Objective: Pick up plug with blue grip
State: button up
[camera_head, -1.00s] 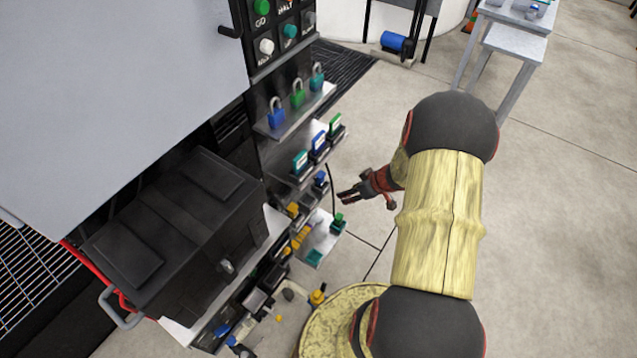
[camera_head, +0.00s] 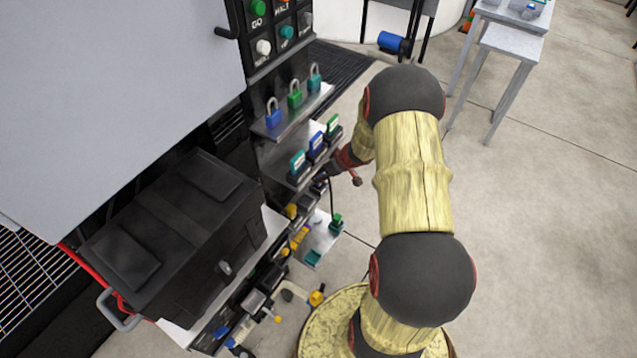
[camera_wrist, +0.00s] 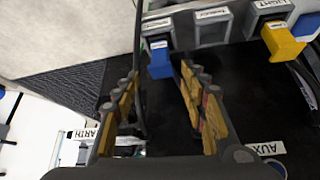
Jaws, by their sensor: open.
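The plug with the blue grip (camera_wrist: 160,65) sits in a grey socket at the top middle of the wrist view. My gripper (camera_wrist: 160,74) is open, its two fingers apart on either side of the blue grip. A gap shows between the grip and each finger, and I cannot tell whether the fingertips reach past it. In the head view my gripper (camera_head: 325,177) is at the socket shelf, and the blue plug is hidden or too small to tell there.
To the right in the wrist view are an empty grey socket (camera_wrist: 212,28) and a yellow plug (camera_wrist: 284,43). A dark cable runs close to my left finger. In the head view, cartridges (camera_head: 315,145) and padlocks (camera_head: 294,98) stand on shelves above, and a green plug (camera_head: 337,221) is below.

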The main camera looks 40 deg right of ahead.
aim_at(319, 176)
jog(key=x, duration=0.4)
jog(key=shift+f+b, duration=0.35)
jog(key=shift+b, duration=0.05)
jog(key=shift+c, duration=0.7)
grip_shut()
